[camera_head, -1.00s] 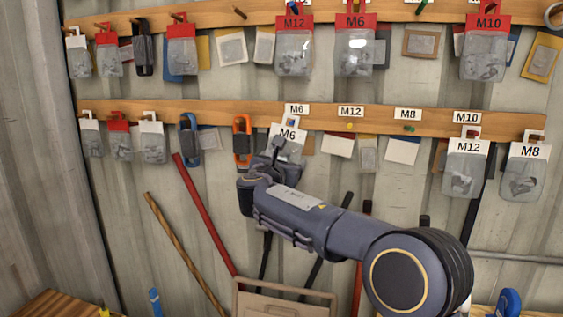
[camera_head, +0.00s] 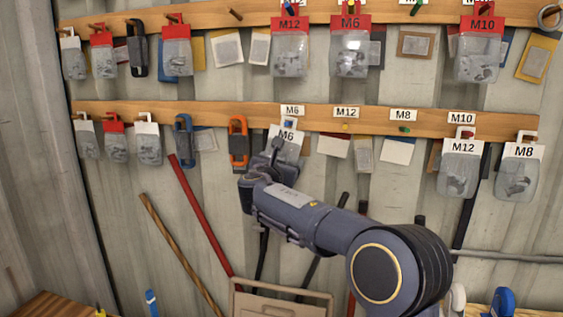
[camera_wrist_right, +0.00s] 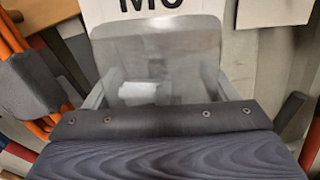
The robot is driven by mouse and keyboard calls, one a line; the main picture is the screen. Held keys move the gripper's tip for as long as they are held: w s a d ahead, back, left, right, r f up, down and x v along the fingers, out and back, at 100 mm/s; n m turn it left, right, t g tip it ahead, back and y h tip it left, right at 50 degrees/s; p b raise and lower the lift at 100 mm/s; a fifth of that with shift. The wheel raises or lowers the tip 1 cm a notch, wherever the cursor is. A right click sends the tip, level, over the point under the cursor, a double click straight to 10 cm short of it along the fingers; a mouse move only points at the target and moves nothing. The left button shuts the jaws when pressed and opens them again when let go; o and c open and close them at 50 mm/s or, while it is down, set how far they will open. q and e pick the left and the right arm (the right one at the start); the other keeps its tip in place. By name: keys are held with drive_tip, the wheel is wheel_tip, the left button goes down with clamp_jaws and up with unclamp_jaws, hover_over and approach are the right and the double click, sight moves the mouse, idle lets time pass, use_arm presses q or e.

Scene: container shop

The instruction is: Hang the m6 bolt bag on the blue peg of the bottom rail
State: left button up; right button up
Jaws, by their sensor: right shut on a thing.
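The M6 bolt bag has a white header (camera_head: 287,137) and a clear pouch. It is upright in front of the bottom rail (camera_head: 220,113), under the rail's M6 label. The blue peg (camera_head: 288,124) shows at the header's hang hole; I cannot tell whether the peg passes through it. My right gripper (camera_head: 276,158) is shut on the bag's pouch from below. In the right wrist view the pouch (camera_wrist_right: 150,55) stands between the two fingers (camera_wrist_right: 160,85), with the header at the top edge. My left gripper is not in view.
An orange carabiner (camera_head: 238,142) hangs close left of the bag. To the right are a yellow peg (camera_head: 345,127), a green peg (camera_head: 404,129) and a hanging M12 bag (camera_head: 460,170). A red M6 bag (camera_head: 350,48) hangs on the upper rail. Long handles lean below.

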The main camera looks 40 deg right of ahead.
drive_tip(key=o, duration=1)
drive_tip(key=b+v, duration=0.2)
drive_tip(key=v, duration=0.5)
drive_tip(key=s+a+f+m+g+y, duration=0.2)
drive_tip(key=s+f+m+y, duration=0.2)
drive_tip(key=s+f+m, duration=0.35)
drive_tip(key=s+a+f+m+g+y, duration=0.2)
drive_tip(key=s+f+m+g+y, duration=0.15)
drive_tip(key=s+f, duration=0.6)
drive_tip(key=s+a+f+m+y, duration=0.3)
drive_tip(key=s+a+f+m, duration=0.1)
drive_tip(key=s+a, duration=0.1)
drive_tip(key=s+a+f+m+y, duration=0.4)
drive_tip(key=s+a+m, duration=0.1)
drive_tip(key=a, duration=0.2)
drive_tip(key=s+a+f+m+y, duration=0.3)
drive_tip(key=s+a+f+m, duration=0.1)
drive_tip(key=s+a+m, duration=0.1)
drive_tip(key=shift+a+y, duration=0.25)
drive_tip(key=shift+a, duration=0.3)
